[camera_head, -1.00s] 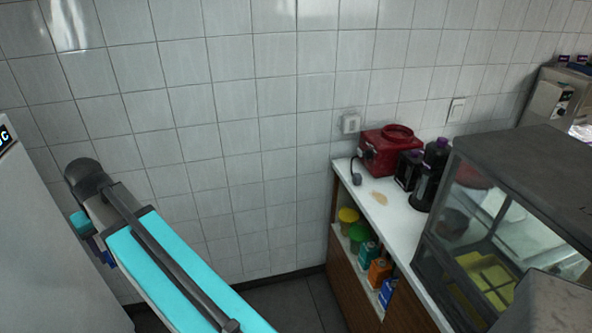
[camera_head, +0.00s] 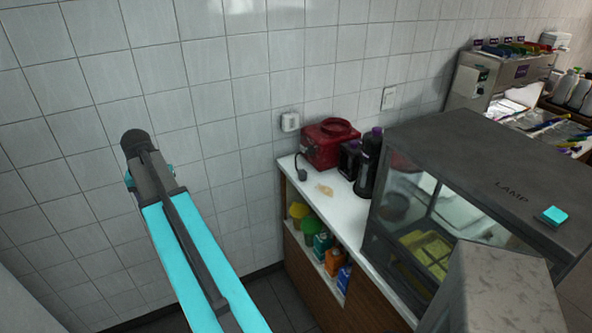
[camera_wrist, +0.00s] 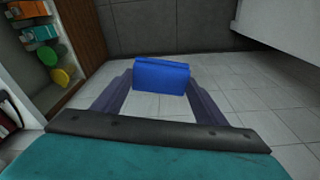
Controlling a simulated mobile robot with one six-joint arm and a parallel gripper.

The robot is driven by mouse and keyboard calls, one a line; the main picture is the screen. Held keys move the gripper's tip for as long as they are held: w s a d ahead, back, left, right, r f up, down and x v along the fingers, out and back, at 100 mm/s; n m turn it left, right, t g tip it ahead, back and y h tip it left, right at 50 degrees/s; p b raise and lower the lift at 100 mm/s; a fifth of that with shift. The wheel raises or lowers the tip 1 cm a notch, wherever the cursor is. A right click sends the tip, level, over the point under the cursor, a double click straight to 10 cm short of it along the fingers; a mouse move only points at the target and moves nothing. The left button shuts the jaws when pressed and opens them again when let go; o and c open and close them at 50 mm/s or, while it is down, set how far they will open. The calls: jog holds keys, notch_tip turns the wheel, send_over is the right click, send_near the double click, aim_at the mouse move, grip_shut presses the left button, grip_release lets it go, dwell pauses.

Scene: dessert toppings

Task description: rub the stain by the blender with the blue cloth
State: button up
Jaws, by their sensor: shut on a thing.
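The tan stain (camera_head: 324,190) is a small patch on the white counter (camera_head: 333,213). A red appliance (camera_head: 322,152) with a round top stands just behind it, and dark containers (camera_head: 367,165), one with a purple top, stand to its right. I cannot tell for certain which of these is the blender. My gripper (camera_wrist: 160,90) is shut on the folded blue cloth (camera_wrist: 161,73), which shows between its fingers above the grey floor in the wrist view. The gripper and cloth are not visible in the head view, where my arm is raised left of the counter, apart from the stain.
Open shelves under the counter hold tubs (camera_head: 300,210) and several colourful packs (camera_head: 334,261). A dark glass-fronted cabinet (camera_head: 470,150) marked LAMP stands on the right. A wall socket (camera_head: 290,121) is behind the counter. Clear tiled floor (camera_wrist: 235,105) shows in the wrist view.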

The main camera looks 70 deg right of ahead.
jog(key=s+d+m+g+p, duration=0.1)
jog(key=s+d+m, duration=0.3)
jog(key=s+d, duration=0.65)
jog(key=s+d+m+p, duration=0.1)
jog(key=s+d+m, duration=0.3)
jog(key=s+d, duration=0.65)
jog(key=s+d+f+m+p, duration=0.1)
jog(key=s+d+m, duration=0.2)
jog(key=s+d, duration=0.5)
jog(key=s+d+f+m+g+p, duration=0.1)
jog(key=s+d+m, duration=0.3)
jog(key=s+d, duration=0.5)
jog(key=s, duration=0.7)
jog(key=shift+d+f, duration=0.1)
